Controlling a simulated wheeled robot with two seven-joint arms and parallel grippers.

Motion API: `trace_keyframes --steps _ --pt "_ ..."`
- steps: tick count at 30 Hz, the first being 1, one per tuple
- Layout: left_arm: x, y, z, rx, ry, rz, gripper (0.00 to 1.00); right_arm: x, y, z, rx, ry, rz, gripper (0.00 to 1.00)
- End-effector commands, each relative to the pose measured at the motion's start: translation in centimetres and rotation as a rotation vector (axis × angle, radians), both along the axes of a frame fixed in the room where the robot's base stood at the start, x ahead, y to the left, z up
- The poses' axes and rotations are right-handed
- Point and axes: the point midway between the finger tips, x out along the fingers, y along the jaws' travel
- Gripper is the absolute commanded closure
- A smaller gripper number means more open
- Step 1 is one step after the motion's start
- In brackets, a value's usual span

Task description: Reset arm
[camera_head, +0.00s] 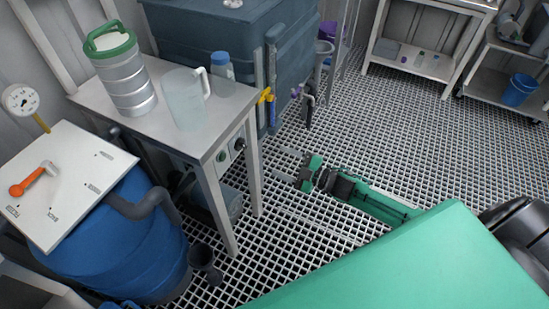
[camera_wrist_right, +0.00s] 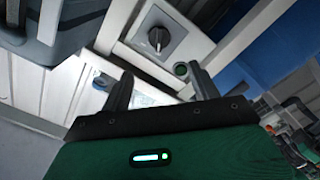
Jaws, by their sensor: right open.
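My right gripper (camera_head: 286,165) is in the middle of the head view, above the grated floor, to the right of the grey table (camera_head: 206,138). Its two fingers are apart and point to the left, with nothing visible between them. In the right wrist view my right gripper (camera_wrist_right: 160,88) also has its fingers spread, with no object between them. Beyond them is a grey panel with a black rotary knob (camera_wrist_right: 158,38) and a small green button (camera_wrist_right: 181,69). My left gripper is in neither view.
The table bears a green-lidded metal canister (camera_head: 125,78), a clear pitcher (camera_head: 184,101) and a blue-capped bottle (camera_head: 221,67). A blue barrel (camera_head: 125,245) stands at lower left. A dark tank (camera_head: 215,30) stands behind the table. The grated floor (camera_head: 400,125) at right is clear.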

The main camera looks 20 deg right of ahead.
Motion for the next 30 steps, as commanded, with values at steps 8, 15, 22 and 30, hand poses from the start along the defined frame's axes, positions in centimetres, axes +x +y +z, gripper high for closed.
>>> trace_keyframes --steps 8,15,22,30 --pt "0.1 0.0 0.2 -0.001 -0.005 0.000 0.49 -0.3 -0.3 0.0 0.000 -0.001 -0.001 0.38" --pt "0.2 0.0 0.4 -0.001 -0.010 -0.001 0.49 -0.3 -0.3 0.0 0.000 0.000 0.000 0.38" --pt "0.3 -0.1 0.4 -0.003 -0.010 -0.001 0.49 -0.5 0.1 -0.4 0.009 0.024 -0.029 0.38" --pt "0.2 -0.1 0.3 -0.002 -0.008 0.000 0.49 -2.6 2.2 -4.2 0.078 0.287 -0.299 0.38"
